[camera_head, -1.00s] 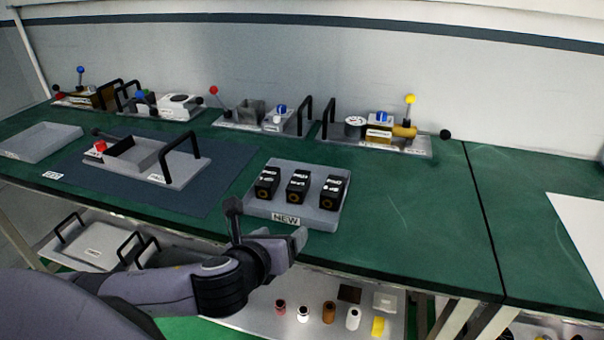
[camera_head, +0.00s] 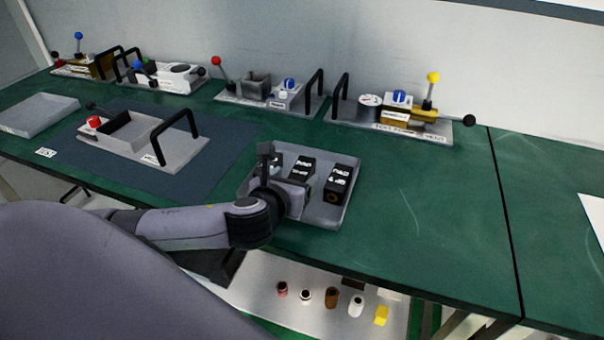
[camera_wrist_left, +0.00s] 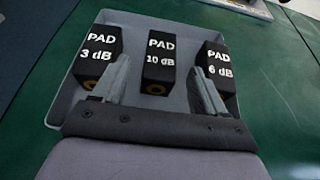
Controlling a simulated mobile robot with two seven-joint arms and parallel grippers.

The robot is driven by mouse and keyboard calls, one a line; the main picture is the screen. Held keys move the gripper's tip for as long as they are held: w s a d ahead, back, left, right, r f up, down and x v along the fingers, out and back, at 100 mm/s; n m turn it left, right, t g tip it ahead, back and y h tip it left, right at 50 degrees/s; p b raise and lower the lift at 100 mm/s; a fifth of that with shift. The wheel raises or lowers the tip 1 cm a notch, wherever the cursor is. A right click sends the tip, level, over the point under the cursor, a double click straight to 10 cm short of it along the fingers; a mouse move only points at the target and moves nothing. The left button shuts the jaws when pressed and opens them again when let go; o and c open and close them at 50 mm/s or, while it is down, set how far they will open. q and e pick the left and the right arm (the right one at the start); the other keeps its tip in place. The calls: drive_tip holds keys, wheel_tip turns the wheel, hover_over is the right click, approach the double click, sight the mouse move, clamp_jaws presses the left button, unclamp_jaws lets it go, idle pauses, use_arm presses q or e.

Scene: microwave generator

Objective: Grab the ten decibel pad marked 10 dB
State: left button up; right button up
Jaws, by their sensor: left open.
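Three black pads stand in a row in a grey tray (camera_head: 328,212). In the left wrist view the middle one is the 10 dB pad (camera_wrist_left: 160,62), with the 3 dB pad (camera_wrist_left: 98,56) on its left and the 6 dB pad (camera_wrist_left: 216,72) on its right. My left gripper (camera_wrist_left: 160,85) is open and empty, its fingers on either side of the front of the 10 dB pad, apart from it. In the head view my left gripper (camera_head: 305,188) is over the tray and partly hides the middle pad (camera_head: 302,168). My right gripper is not in view.
A grey fixture with a black handle (camera_head: 150,138) stands on a dark mat, left of the tray. Other fixtures with levers (camera_head: 400,112) line the wall. An empty grey tray (camera_head: 40,115) is far left.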

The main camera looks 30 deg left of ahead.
use_arm(q)
drive_tip(key=shift+x, duration=1.1)
drive_tip(key=c, duration=1.1)
drive_tip(key=shift+r, duration=0.2)
